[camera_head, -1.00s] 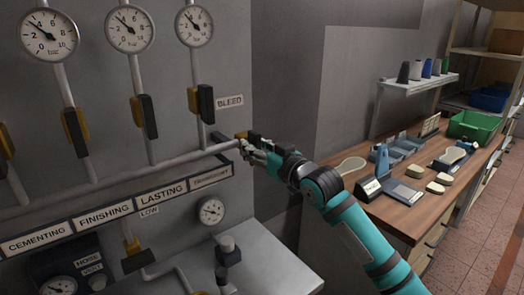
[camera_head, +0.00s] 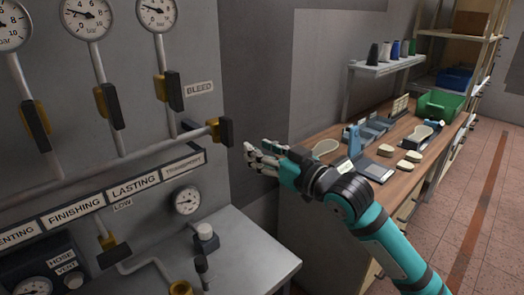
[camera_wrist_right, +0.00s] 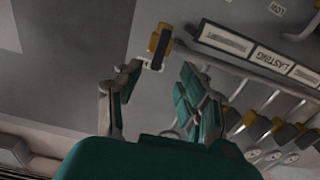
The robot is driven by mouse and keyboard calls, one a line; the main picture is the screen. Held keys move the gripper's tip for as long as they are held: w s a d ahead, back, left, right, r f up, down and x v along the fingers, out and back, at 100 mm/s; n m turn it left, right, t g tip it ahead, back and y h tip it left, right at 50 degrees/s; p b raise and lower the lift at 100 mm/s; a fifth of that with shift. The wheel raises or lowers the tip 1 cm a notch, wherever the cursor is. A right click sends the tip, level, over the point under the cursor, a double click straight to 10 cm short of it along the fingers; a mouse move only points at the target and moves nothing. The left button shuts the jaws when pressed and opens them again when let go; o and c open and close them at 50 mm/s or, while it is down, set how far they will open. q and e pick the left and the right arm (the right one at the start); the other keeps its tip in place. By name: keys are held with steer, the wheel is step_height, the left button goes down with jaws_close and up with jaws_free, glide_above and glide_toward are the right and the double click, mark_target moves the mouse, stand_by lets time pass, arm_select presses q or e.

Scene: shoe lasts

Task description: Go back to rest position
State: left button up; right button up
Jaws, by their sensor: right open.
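My right gripper (camera_head: 250,156) is open and empty, to the right of the wall panel. It is apart from the yellow and black valve handle (camera_head: 222,131) at the end of the horizontal pipe, below the BLEED label (camera_head: 199,89). In the right wrist view the two fingers of my right gripper (camera_wrist_right: 160,73) are spread, with the valve handle (camera_wrist_right: 160,45) seen beyond their tips and nothing between them. My left gripper is not in view.
A grey cabinet top (camera_head: 235,250) juts out below the panel. A wooden workbench (camera_head: 322,170) with shoe lasts and a green bin (camera_head: 440,104) stands behind my right arm. Open tiled floor (camera_head: 475,190) lies to the right.

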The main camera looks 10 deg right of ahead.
steer(key=s+d+f+m+g+h, duration=0.1)
steer(key=s+d+f+g+h, duration=0.15)
steer(key=s+f, duration=0.65)
steer(key=s+d+f+m+g+h, duration=0.1)
steer(key=s+f+m+g+h, duration=0.15)
steer(key=f, duration=1.15)
steer(key=s+d+f+m+g+h, duration=0.1)
steer(key=s+d+f+g+h, duration=0.15)
steer(key=s+f, duration=0.4)
steer(key=s+d+f+g+h, duration=0.1)
steer(key=s+d+f+g, duration=0.2)
steer(key=s, duration=0.6)
steer(key=s+d+f+m+g+h, duration=0.15)
steer(key=s+d+f, duration=0.25)
steer(key=s, duration=0.4)
steer(key=s+f, duration=0.3)
steer(key=f, duration=2.5)
steer(key=s+d+f+n+g, duration=0.1)
steer(key=s+d+f, duration=0.2)
steer(key=s+f, duration=1.1)
steer(key=shift+s+d+f+g+h, duration=0.2)
steer(key=shift+s+f+g+h, duration=0.1)
steer(key=shift+s, duration=0.6)
